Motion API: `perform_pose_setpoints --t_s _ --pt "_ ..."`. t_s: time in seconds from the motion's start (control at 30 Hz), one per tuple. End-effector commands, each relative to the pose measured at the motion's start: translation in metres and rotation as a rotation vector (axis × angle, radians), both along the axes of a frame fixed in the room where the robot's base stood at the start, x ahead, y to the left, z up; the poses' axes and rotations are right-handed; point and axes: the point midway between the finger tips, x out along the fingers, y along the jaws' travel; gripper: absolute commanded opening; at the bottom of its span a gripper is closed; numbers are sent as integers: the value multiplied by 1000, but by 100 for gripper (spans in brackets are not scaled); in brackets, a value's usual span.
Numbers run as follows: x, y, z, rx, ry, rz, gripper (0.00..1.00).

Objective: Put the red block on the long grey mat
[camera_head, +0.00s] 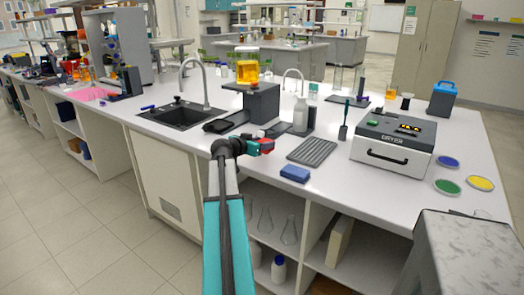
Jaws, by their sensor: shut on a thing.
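My gripper (258,145) is at the end of my teal and white arm, in the middle of the view above the bench. It is shut on the red block (267,146), which is small and partly covered by the fingers. The long grey mat (312,152) lies flat on the white bench to the right of my gripper; its top is ridged and looks bare. The red block shows to the left of the mat, apart from it in the picture. Its exact height over the bench is hard to tell.
A blue block (295,173) lies at the bench's front edge, just before the mat. A grey dryer (394,145) stands to the right. A sink (180,114) is at left.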

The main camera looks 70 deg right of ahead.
Motion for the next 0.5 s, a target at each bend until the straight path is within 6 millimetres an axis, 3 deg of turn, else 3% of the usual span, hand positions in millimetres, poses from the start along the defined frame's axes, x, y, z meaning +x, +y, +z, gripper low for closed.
perform_pose_setpoints --t_s 0.33,0.5 --pt "0 0 -1 0 1 0 20" --pt "0 0 -11 2 2 0 20"
